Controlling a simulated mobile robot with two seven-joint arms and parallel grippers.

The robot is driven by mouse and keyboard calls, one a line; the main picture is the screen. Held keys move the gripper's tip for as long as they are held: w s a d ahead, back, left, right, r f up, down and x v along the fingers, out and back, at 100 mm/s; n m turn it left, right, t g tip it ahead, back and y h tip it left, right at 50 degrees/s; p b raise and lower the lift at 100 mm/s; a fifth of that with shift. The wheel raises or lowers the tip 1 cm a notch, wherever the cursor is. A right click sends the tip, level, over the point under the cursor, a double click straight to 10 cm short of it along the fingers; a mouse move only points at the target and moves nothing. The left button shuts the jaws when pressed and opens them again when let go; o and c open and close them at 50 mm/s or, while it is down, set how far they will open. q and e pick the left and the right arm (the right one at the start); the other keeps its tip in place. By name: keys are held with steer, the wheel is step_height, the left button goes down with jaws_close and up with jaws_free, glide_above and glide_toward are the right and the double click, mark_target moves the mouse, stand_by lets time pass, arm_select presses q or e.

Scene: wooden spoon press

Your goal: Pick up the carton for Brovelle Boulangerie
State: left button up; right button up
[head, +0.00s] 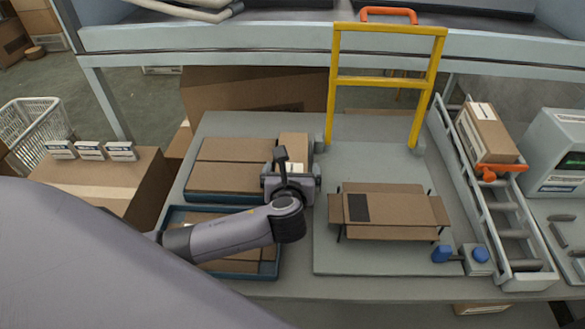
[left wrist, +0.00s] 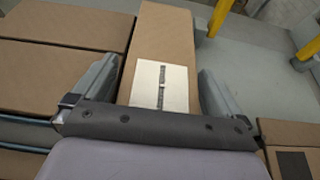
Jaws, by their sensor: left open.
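A tall narrow brown carton (head: 294,146) stands just right of the flat cartons on the workbench. In the left wrist view the carton (left wrist: 167,40) has a white label (left wrist: 160,86) with dark print too small to read, so I cannot confirm the name Brovelle Boulangerie. My left gripper (head: 290,178) is at the near end of this carton. In the left wrist view my left gripper (left wrist: 158,82) is open, with one finger on each side of the carton. Gaps or contact at the fingers are hard to judge. My right gripper is not in view.
Flat cartons lie in blue trays (head: 277,270) to the left. An open carton (head: 395,212) lies on the grey plate (head: 350,264), behind which rises a yellow frame (head: 337,85). A roller rack (head: 515,235) with another labelled carton (head: 487,135) stands at right.

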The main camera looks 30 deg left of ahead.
arm_select(q)
steer(key=shift+w, duration=0.1)
steer(key=c, duration=1.1)
steer(key=shift+c, duration=0.2)
